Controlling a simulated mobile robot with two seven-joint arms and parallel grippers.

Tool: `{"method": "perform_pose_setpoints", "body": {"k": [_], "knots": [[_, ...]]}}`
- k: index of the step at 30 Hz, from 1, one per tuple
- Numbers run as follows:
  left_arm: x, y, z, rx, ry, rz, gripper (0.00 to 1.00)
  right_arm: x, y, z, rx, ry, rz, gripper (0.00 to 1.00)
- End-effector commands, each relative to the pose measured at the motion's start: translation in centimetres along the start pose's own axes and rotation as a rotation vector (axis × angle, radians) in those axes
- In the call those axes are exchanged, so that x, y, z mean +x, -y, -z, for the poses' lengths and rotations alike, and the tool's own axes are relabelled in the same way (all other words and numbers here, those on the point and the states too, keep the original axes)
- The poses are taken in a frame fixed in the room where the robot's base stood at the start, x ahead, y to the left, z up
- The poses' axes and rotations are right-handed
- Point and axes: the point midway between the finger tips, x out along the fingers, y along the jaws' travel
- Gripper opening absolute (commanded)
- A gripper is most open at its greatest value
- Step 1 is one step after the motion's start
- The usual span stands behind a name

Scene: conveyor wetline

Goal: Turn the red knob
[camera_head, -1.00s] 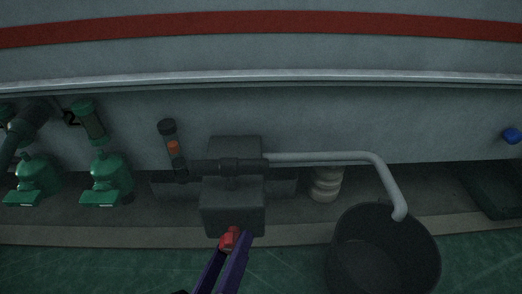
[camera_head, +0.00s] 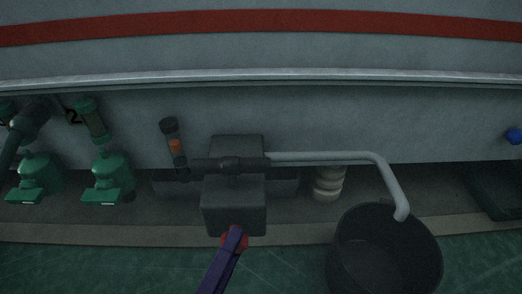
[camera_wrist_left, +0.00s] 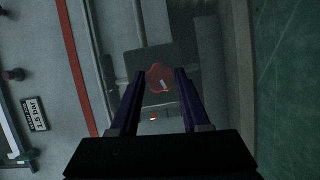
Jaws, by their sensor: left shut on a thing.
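The red knob (camera_head: 244,242) is on the front of a dark grey box (camera_head: 233,195), low in the middle of the head view. My left gripper (camera_head: 235,232) has purple fingers and is shut on the knob; one finger covers most of it there. In the left wrist view the round red knob (camera_wrist_left: 158,76) with a pale mark sits between the two fingertips of my left gripper (camera_wrist_left: 160,74). My right gripper is not in view.
A grey pipe (camera_head: 325,157) runs from the box and bends down to a black bucket (camera_head: 350,268) at right. An upright tube with an orange part (camera_head: 175,147) stands left of the box. Green pumps (camera_head: 107,178) stand farther left. A small sign (camera_wrist_left: 35,113) shows in the wrist view.

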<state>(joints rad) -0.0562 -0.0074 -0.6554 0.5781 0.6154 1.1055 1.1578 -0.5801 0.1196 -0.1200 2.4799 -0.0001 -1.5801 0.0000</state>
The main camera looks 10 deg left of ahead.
Motion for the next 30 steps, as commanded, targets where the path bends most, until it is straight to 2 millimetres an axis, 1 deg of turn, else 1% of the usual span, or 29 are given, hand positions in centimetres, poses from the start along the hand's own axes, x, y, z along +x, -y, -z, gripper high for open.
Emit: {"method": "perform_pose_setpoints", "body": {"k": [8,19,20,27,30], "knots": [[0.03,0.04,0.02,-0.035,-0.002,-0.013,0.00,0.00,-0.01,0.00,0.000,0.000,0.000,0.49],[0.01,0.06,0.03,-0.038,-0.003,-0.013,0.00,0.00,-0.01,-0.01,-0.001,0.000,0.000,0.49],[0.01,0.06,0.03,-0.038,-0.003,-0.013,0.48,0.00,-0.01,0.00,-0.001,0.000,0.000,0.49],[0.01,0.04,0.02,-0.037,-0.002,-0.014,0.75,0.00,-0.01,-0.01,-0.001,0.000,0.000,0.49],[0.01,0.04,0.02,-0.036,-0.002,-0.014,0.76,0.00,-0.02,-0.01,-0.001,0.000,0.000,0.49]]}}
